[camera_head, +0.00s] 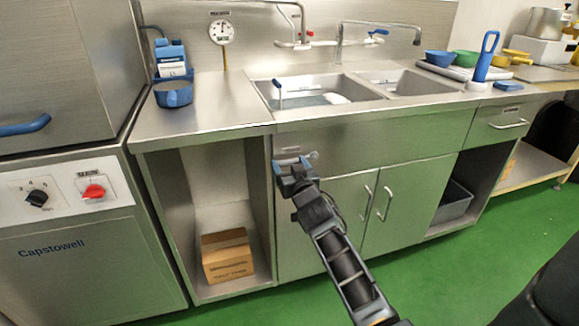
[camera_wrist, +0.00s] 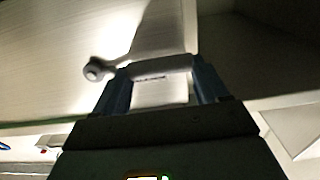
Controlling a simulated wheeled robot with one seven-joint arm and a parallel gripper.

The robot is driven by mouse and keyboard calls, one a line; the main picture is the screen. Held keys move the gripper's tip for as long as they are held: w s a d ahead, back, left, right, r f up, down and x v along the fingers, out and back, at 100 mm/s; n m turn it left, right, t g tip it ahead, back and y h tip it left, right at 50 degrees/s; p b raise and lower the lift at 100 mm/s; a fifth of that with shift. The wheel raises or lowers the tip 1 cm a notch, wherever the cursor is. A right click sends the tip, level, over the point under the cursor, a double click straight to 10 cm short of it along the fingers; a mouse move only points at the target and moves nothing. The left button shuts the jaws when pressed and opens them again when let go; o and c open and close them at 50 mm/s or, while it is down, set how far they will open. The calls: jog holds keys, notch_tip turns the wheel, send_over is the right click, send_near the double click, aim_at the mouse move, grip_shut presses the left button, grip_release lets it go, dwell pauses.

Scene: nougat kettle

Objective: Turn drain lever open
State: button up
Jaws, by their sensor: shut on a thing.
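The drain lever (camera_wrist: 155,65) is a grey bar with a round end, seen in the wrist view against the steel front of the sink unit. Its round end (camera_wrist: 95,70) sticks out past one finger. My gripper (camera_wrist: 163,78) has its two fingers on either side of the bar and is shut on it. In the head view my gripper (camera_head: 292,168) is at the cabinet front under the left sink basin, and a small end of the lever (camera_head: 313,155) shows beside it. The rest of the lever is hidden there by the fingers.
The left sink basin (camera_head: 316,101) holds water and a pale object. Cabinet doors with handles (camera_head: 376,203) are right of my arm. An open bay with a cardboard box (camera_head: 227,256) is to the left. The green floor (camera_head: 440,262) in front is clear.

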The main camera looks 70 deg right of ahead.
jog(key=shift+c, duration=0.6)
